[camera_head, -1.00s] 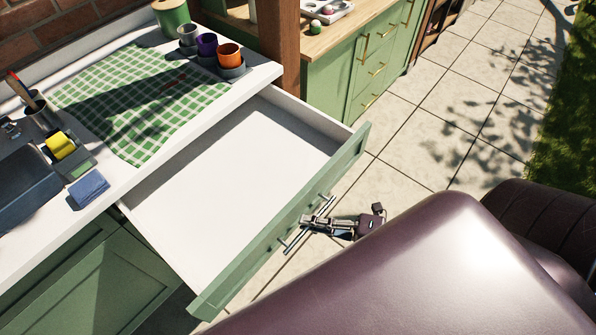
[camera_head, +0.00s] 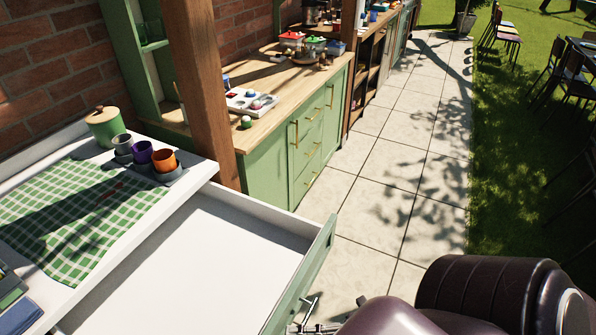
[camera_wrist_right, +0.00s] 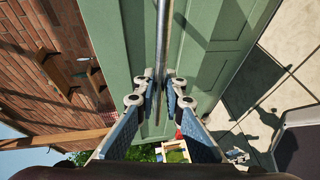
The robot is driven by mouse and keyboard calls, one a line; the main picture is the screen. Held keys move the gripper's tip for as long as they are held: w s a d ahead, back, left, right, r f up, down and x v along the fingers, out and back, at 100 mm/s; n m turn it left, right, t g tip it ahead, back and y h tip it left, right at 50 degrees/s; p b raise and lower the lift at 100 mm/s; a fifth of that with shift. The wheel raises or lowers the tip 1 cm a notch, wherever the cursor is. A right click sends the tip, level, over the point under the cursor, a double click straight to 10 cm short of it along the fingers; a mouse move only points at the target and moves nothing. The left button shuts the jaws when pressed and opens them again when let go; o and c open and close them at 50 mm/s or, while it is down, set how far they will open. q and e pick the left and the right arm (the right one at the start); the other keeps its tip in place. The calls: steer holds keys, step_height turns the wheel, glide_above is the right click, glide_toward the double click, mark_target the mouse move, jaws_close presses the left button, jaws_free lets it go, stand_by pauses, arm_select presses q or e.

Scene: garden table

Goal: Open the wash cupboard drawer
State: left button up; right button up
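The wash cupboard's wide drawer stands pulled far out, with its white inside (camera_head: 205,270) bare where it shows. Its green front (camera_head: 305,270) carries a silver bar handle (camera_head: 309,308), cut off by the bottom edge of the head view. My right gripper (camera_head: 315,328) is at this handle, only partly visible there. In the right wrist view, the fingers of my right gripper (camera_wrist_right: 159,78) stand close on both sides of the silver bar (camera_wrist_right: 163,40), before the green front (camera_wrist_right: 215,40), and appear shut on it. My left gripper is not in view.
On the white cupboard top lie a green checked cloth (camera_head: 60,215), several cups (camera_head: 141,152) and a green lidded canister (camera_head: 105,124). A wooden post (camera_head: 207,85) stands beside a green cabinet with a wooden top (camera_head: 285,115). Paving (camera_head: 365,215) is open to the right.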

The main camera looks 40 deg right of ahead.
steer(key=o, duration=0.3)
steer(key=shift+o, duration=0.2)
steer(key=v, duration=1.2)
steer(key=shift+r, duration=0.1)
